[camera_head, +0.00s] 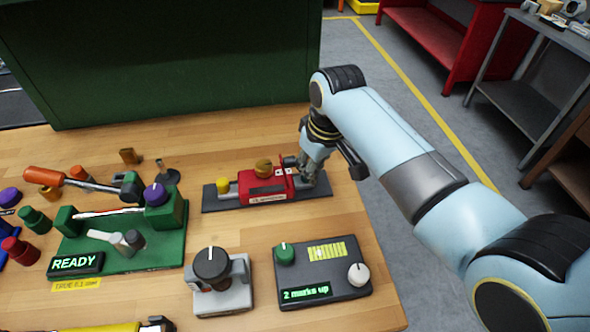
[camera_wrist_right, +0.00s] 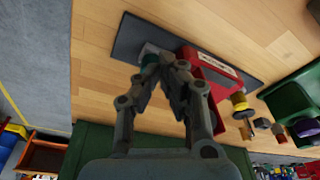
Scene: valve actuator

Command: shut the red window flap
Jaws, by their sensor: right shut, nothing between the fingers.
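The red valve actuator (camera_head: 266,184) sits on a dark grey base plate (camera_head: 222,203) in the middle of the wooden table. It has a brass knob (camera_head: 263,167) on top and a yellow knob (camera_head: 222,186) at its left. My right gripper (camera_head: 311,172) is shut and empty at the actuator's right end. In the right wrist view the gripper's fingertips (camera_wrist_right: 163,68) overlap a grey-green part beside the red body (camera_wrist_right: 205,72); I cannot tell whether they touch. My left gripper is out of view.
A green fixture (camera_head: 125,258) with a READY display stands at the left. A grey dial unit (camera_head: 235,297) and a dark panel (camera_head: 345,262) with a green display stand in front. A green cabinet (camera_head: 170,60) rises behind. Bare table lies between the actuator and the front units.

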